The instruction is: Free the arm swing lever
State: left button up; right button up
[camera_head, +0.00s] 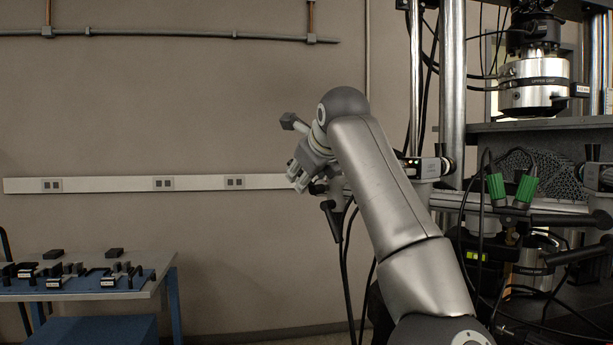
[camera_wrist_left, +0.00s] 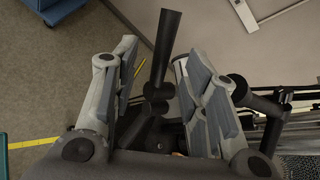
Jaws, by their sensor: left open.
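The black arm swing lever (camera_head: 332,222) hangs down at the left end of the machine's side arm in the head view. In the left wrist view, the black lever (camera_wrist_left: 165,55) stands between the two finger sets, with a round hub at its lower end. My left gripper (camera_head: 303,168) is beside and just above the lever in the head view. It is open in the left wrist view (camera_wrist_left: 156,62), its fingers on either side of the lever, with gaps visible. Whether any finger touches the lever cannot be told. My forearm hides part of the side arm. My right gripper is not in view.
The testing machine stands at the right with steel columns (camera_head: 453,90), a silver upper grip (camera_head: 535,85), green connectors (camera_head: 496,187) and hanging cables. A table with a blue mat (camera_head: 70,287) and small parts is at lower left. The floor between is clear.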

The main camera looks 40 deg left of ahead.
pick_arm(q)
jog(key=b+v, duration=0.1)
jog(key=v, duration=1.1)
jog(key=shift+d+r, duration=0.15)
jog(key=shift+d, duration=0.15)
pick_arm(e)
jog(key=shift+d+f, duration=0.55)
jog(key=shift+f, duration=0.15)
pick_arm(q)
jog(key=shift+s, duration=0.15)
jog(key=shift+c, duration=0.5)
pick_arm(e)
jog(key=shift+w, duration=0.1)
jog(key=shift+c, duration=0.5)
